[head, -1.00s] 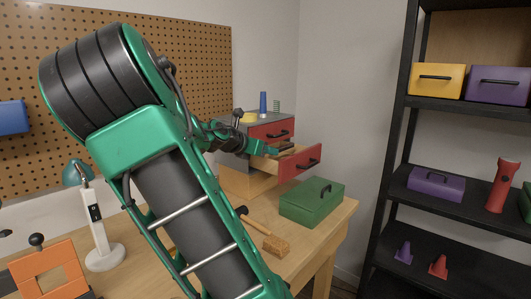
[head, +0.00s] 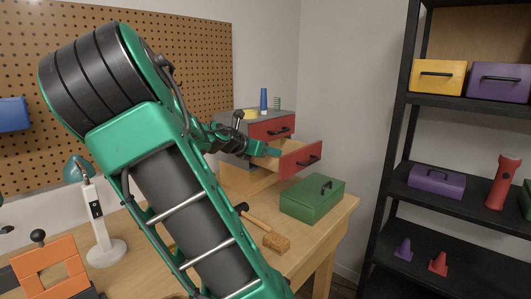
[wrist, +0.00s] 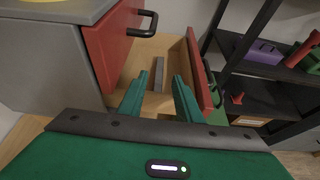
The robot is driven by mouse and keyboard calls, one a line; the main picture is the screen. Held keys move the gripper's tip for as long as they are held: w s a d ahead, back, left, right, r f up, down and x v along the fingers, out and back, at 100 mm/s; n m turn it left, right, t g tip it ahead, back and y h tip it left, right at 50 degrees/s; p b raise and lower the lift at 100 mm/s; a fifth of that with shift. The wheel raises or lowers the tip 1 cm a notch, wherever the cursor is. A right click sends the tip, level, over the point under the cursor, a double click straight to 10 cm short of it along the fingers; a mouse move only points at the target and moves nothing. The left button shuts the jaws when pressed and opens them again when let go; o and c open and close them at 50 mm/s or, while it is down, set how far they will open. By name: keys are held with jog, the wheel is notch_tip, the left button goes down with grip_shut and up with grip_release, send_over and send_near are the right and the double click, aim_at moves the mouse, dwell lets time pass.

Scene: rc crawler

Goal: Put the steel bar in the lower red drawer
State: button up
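The lower red drawer (head: 301,159) is pulled open from the grey cabinet, and its red front also shows in the wrist view (wrist: 199,72). The steel bar (wrist: 158,74) is a narrow grey strip inside the drawer, over its wooden floor. It shows between and beyond my fingertips, with clear gaps on both sides. My gripper (wrist: 158,92) has its two green fingers apart and reaches into the drawer. In the head view my gripper (head: 268,150) is just behind the drawer front, which hides the bar there.
The upper red drawer (head: 271,129) is shut, its handle (wrist: 148,22) close above the open drawer. A blue cylinder (head: 263,101) stands on the cabinet. A green toolbox (head: 312,198), a hammer (head: 257,219) and a brush-like block (head: 274,242) lie on the workbench. A black shelf stands right.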

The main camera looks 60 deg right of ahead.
jog(key=shift+r, duration=0.15)
jog(key=shift+r, duration=0.3)
jog(key=v, duration=1.2)
jog(key=shift+r, duration=0.15)
dwell(0.4)
